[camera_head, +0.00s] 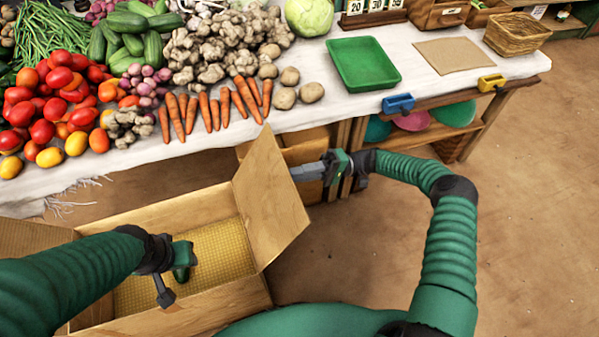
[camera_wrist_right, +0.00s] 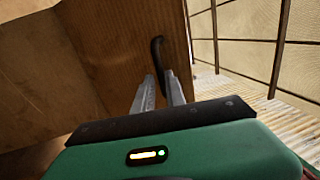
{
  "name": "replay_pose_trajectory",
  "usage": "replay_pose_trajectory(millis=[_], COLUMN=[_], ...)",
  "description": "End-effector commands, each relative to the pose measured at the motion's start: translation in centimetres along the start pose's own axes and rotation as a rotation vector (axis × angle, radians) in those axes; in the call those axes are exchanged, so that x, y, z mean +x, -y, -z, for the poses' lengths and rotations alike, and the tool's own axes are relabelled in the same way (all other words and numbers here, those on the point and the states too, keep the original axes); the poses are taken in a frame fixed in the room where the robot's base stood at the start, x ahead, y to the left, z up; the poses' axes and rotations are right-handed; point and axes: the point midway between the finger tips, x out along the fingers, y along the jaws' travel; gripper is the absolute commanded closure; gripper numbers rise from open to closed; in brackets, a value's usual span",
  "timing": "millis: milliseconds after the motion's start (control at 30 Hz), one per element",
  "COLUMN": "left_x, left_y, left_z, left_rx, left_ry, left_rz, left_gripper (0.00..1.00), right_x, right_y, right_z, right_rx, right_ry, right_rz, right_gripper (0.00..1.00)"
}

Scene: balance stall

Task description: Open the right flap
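An open cardboard box (camera_head: 190,207) with a yellow woven-looking bottom stands on the floor below the stall table. Its right flap (camera_head: 268,200) stands up, tilted, at the box's right side. My right gripper (camera_head: 303,172) is at the flap's right side, fingers pointing left at it. In the right wrist view, its two fingers (camera_wrist_right: 160,85) lie close together with a narrow gap, by a dark curved strip (camera_wrist_right: 157,55) against brown cardboard; whether they grip it is unclear. My left gripper (camera_head: 165,292) hangs over the box's interior, its finger opening not clear.
The stall table (camera_head: 330,95) above holds vegetables, a green tray (camera_head: 362,63), a brown mat (camera_head: 453,55) and a wicker basket (camera_head: 517,33). Blue (camera_head: 398,104) and yellow (camera_head: 491,82) clips sit on its front edge. Floor to the right is bare.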

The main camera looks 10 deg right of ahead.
Motion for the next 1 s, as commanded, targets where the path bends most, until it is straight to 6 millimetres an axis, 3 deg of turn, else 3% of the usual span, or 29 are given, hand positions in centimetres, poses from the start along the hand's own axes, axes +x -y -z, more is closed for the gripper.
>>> replay_pose_trajectory(millis=[33, 100, 467, 567, 800, 933, 1000], left_x=[0.0, 0.0, 0.1, 0.2, 1.7, 3.4, 6.0], left_y=[0.0, 0.0, 0.0, 0.0, 0.0, 0.0, 0.0], left_z=[0.0, 0.0, 0.0, -0.1, -0.4, -0.8, -1.4], left_rx=[0.0, 0.0, 0.0, 0.0, 0.0, 0.0, 0.0], left_ry=[0.0, 0.0, 0.0, 0.0, 0.0, 0.0, 0.0], left_rz=[0.0, 0.0, 0.0, 0.0, 0.0, 0.0, 0.0], left_gripper=[0.64, 0.64, 0.64, 0.64, 0.64, 0.64, 0.64], right_x=[0.0, 0.0, -0.6, -2.1, -8.8, -11.9, -13.2], right_y=[0.0, 0.1, 0.2, 0.1, -0.5, -0.7, -1.4], right_z=[0.0, 0.0, 0.1, 0.1, 0.1, 0.1, 0.1], right_rx=[0.0, -0.001, -0.003, -0.004, -0.004, -0.005, -0.008], right_ry=[0.0, 0.0, -0.003, -0.005, -0.005, -0.004, -0.003], right_rz=[0.001, 0.002, 0.004, 0.004, 0.002, 0.001, 0.005], right_gripper=[0.77, 0.68, 0.67, 0.67, 0.67, 0.67, 0.67])
